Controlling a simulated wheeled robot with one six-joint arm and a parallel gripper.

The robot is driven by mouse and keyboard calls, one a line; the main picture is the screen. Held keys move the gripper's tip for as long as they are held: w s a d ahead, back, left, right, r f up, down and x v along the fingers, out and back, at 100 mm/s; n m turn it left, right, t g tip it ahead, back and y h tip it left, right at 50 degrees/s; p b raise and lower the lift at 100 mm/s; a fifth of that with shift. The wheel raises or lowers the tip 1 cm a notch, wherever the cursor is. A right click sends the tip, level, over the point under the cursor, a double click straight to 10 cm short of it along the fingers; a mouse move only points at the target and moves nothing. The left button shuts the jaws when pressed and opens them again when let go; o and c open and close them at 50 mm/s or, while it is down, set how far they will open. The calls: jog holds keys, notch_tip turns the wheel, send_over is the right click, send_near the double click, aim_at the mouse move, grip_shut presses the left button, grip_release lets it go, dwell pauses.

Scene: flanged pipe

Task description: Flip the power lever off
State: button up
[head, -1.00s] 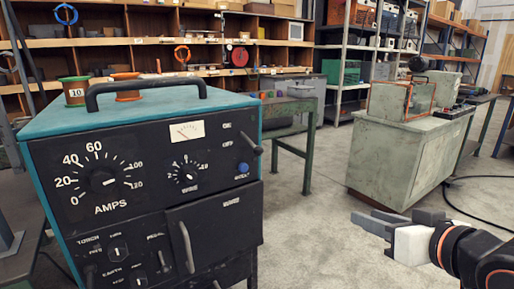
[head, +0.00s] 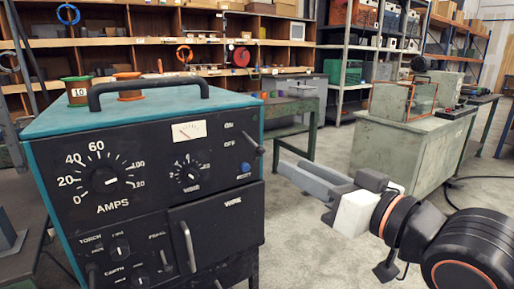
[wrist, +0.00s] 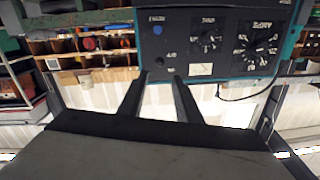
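The welding machine (head: 150,150) fills the left of the head view, with a black front panel and teal top. Its dark power lever (head: 252,144) sticks out at the panel's upper right, beside the ON and OFF labels and above a blue button (head: 245,167). I cannot tell its exact setting. My gripper (head: 297,170) is right of the lever and apart from it, fingers pointing left toward the machine. In the wrist view, the panel (wrist: 205,40) appears upside down beyond my open, empty gripper (wrist: 160,77); the lever is not clearly visible there.
A black handle (head: 148,90) and two spools, green (head: 76,91) and orange (head: 127,85), are on the machine's top. A green-legged table (head: 300,115) stands behind. A grey cabinet (head: 395,155) stands at the right. The floor between is clear.

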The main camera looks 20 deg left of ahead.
aim_at(264, 151)
jog(key=x, duration=1.3)
jog(key=shift+w+a, duration=0.2)
jog(key=shift+w, duration=0.1)
jog(key=shift+c, duration=0.3)
grip_shut()
